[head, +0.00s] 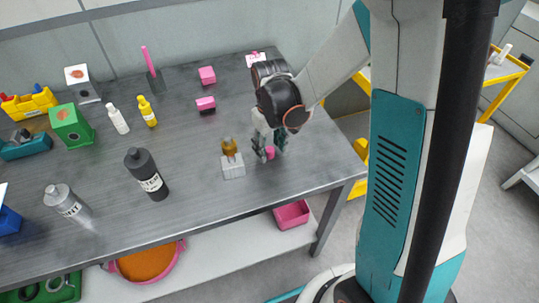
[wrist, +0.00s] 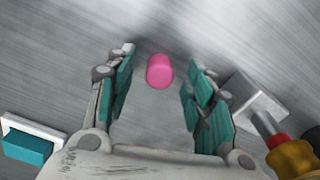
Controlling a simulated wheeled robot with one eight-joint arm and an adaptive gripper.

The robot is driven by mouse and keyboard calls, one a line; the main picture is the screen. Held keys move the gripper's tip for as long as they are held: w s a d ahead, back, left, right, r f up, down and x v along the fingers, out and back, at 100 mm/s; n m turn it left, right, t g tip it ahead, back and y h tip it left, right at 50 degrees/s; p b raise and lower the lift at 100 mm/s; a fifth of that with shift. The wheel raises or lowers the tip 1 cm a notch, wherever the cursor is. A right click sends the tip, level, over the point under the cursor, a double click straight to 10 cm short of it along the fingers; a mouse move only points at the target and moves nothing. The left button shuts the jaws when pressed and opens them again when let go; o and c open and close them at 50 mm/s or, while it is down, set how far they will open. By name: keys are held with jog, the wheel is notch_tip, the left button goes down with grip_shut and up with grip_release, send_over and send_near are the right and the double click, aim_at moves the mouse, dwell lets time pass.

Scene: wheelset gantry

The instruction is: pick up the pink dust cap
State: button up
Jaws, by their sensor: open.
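The pink dust cap (wrist: 160,71) stands on the grey metal table, between and slightly beyond the two fingertips in the wrist view. In the head view the cap (head: 270,153) shows as a small pink shape between the fingers near the table's right end. My gripper (wrist: 160,78) is open, with teal pads on both sides of the cap and a gap on each side. My gripper (head: 268,156) points down at the table in the head view. Whether a finger touches the cap cannot be told from the head view, but the wrist view shows clear gaps.
A grey block with an amber-handled tool (head: 232,164) stands close left of my gripper. A black bottle (head: 146,173) is farther left. Pink blocks (head: 206,75) lie behind. The table's front edge is near, with a pink bin (head: 291,214) on the shelf below.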

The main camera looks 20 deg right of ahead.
jog(key=shift+f, duration=0.35)
jog(key=shift+r, duration=0.1)
jog(key=c, duration=0.8)
jog(key=shift+r, duration=0.15)
jog(key=shift+c, duration=0.2)
